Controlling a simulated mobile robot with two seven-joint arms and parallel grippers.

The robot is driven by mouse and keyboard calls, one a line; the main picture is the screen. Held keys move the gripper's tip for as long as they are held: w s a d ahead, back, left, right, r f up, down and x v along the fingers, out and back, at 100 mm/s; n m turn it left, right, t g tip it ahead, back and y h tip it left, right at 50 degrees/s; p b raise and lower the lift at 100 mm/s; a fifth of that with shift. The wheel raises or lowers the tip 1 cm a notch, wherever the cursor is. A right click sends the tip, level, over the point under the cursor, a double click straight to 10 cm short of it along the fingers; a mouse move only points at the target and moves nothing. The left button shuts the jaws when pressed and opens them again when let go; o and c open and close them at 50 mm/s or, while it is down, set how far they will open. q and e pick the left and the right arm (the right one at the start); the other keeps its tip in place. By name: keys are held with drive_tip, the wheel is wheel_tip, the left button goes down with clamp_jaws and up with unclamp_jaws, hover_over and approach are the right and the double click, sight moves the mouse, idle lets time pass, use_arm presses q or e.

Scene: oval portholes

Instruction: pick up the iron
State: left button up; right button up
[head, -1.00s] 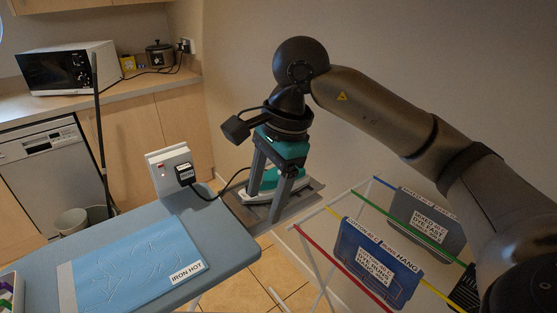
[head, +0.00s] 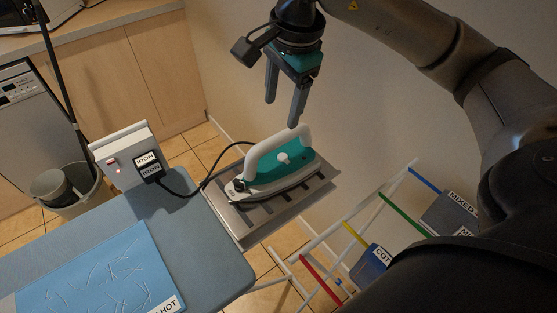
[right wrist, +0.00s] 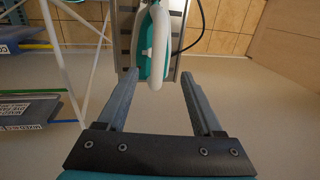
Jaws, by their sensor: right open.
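The iron (head: 282,172) is teal and white with a white looped handle. It rests on a grey metal rest (head: 240,226) at the end of the ironing board. My right gripper (head: 281,112) is open and empty, fingers pointing down, above the iron's handle in the head view. In the right wrist view, the iron (right wrist: 144,60) with its white handle lies beyond and between the spread fingers of my right gripper (right wrist: 160,86), apart from them. My left gripper is not in view.
The blue ironing board (head: 215,265) holds a light blue cloth (head: 95,275). A switch box (head: 125,155) with a plug labelled IRON stands on its edge; a black cord runs to the iron. A drying rack (head: 345,235) with labelled cloths stands at right. A bin (head: 85,205) is at left.

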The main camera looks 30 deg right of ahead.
sight(276, 136)
drive_tip(key=f, duration=0.2)
drive_tip(key=w+f, duration=0.1)
drive_tip(key=f, duration=0.2)
drive_tip(key=shift+w+f+b, duration=0.1)
drive_tip(key=shift+f+b, duration=0.2)
drive_tip(key=shift+f, duration=0.05)
drive_tip(key=shift+w+a+f, duration=0.1)
drive_tip(key=shift+w+f, duration=0.1)
drive_tip(key=shift+f, duration=1.2)
drive_tip(key=shift+w+a+f, duration=0.1)
drive_tip(key=shift+w+f, duration=0.1)
drive_tip(key=shift+f, duration=1.15)
clamp_jaws()
drive_tip(key=shift+r, duration=0.1)
drive_tip(key=shift+w+d+r, duration=0.1)
drive_tip(key=shift+w+r, duration=0.05)
